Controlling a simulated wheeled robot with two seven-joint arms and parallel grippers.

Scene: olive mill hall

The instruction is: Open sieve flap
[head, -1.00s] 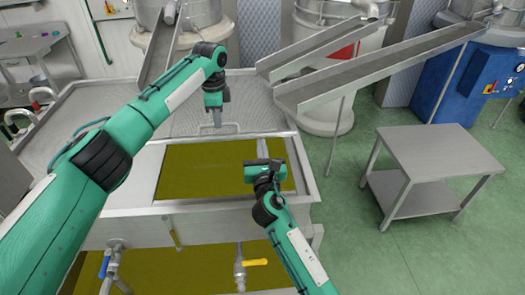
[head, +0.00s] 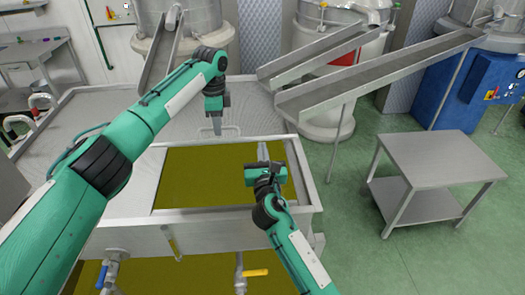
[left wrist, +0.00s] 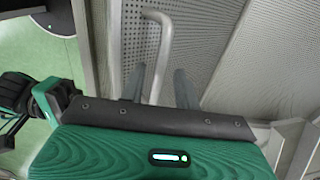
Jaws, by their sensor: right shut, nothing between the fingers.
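The sieve is a grey perforated metal sheet (head: 110,115) on the steel tank, and it fills much of the left wrist view (left wrist: 260,75). A metal bar handle (head: 229,128) stands at the sheet's edge next to the opening; it shows bent in the left wrist view (left wrist: 163,45). My left gripper (head: 215,132) is at the handle. Its fingers (left wrist: 160,85) are apart, with the bar appearing between them; contact is unclear. The flap looks down. My right gripper (head: 262,152) is shut and empty over the oil; its tips are hard to make out.
Olive-yellow liquid (head: 195,180) fills the tank opening, framed by a steel rim (head: 311,180). A steel table (head: 440,158) stands to the right on green floor. Sloping metal chutes (head: 375,75) come in above the back right. Valves (head: 240,275) project at the tank's front.

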